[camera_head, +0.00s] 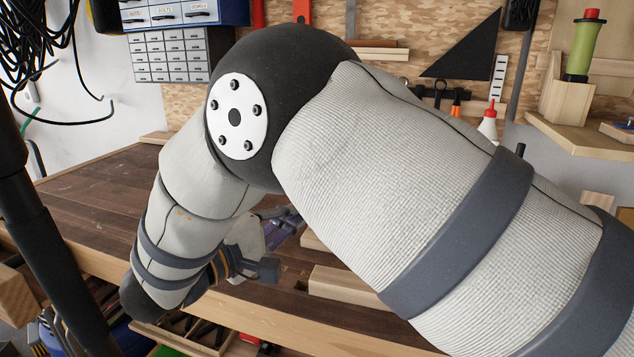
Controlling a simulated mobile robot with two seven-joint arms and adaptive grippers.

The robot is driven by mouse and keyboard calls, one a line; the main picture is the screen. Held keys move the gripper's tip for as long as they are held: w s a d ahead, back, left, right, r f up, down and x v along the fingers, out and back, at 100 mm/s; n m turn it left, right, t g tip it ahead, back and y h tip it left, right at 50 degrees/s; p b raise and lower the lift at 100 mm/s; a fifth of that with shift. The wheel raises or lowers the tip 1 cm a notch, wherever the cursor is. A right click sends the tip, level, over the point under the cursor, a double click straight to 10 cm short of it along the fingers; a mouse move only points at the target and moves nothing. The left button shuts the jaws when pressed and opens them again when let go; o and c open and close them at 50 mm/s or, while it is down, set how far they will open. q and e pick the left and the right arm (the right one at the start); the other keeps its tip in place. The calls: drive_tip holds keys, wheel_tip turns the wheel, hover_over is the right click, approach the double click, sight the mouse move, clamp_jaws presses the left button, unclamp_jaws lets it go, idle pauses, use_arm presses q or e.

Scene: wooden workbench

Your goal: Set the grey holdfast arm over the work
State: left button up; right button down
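My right arm comes in from the right, bends at a large dark elbow and covers most of the workbench (95,205). My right gripper (272,243) is small and partly hidden behind the forearm, low over the bench near its front edge. A dark purplish piece (284,230) shows beside its fingers; I cannot tell whether it is held or what it is. I cannot make out the grey holdfast arm for certain. A pale wooden block (345,285) lies on the bench right of the gripper and may be the work. My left gripper is not in view.
Bench top is bare at the left. Drawers and trays (195,330) sit below the front edge. Black cables (30,50) hang at left.

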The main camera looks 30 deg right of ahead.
drive_tip(key=x, duration=0.7)
drive_tip(key=shift+s+d, duration=0.2)
drive_tip(key=shift+d, duration=0.25)
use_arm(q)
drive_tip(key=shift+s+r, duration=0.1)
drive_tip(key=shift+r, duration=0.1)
use_arm(e)
drive_tip(key=shift+w+d, duration=0.3)
drive_tip(key=shift+d, duration=0.3)
